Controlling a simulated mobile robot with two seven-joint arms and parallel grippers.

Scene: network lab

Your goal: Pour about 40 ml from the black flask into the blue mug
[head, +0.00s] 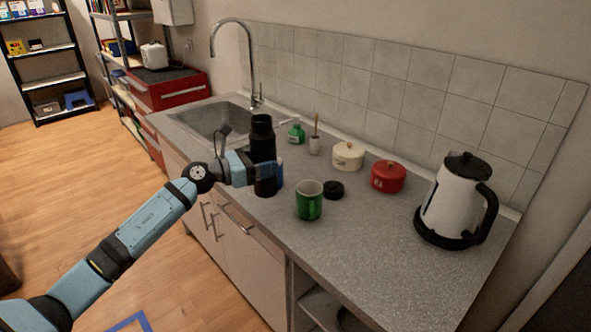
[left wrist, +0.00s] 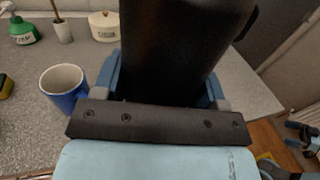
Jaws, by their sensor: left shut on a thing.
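The black flask (head: 263,140) stands upright in my left gripper (head: 262,168), which is shut on its body. I cannot tell whether its base touches the counter. In the left wrist view the flask (left wrist: 175,45) fills the space between the fingers. The blue mug (head: 280,172) is just behind the flask in the head view, mostly hidden by it. In the left wrist view the mug (left wrist: 64,88) stands upright on the counter, left of the gripper and apart from the flask. Blue and dark parts of mine, perhaps my right gripper (left wrist: 304,134), show small at the right edge there.
A green mug (head: 309,203) and a black round lid (head: 333,190) are right of the flask. A cream pot (head: 348,156), a red pot (head: 388,176) and a white kettle (head: 452,205) stand farther right. The sink (head: 205,122) is behind left. The front right counter is clear.

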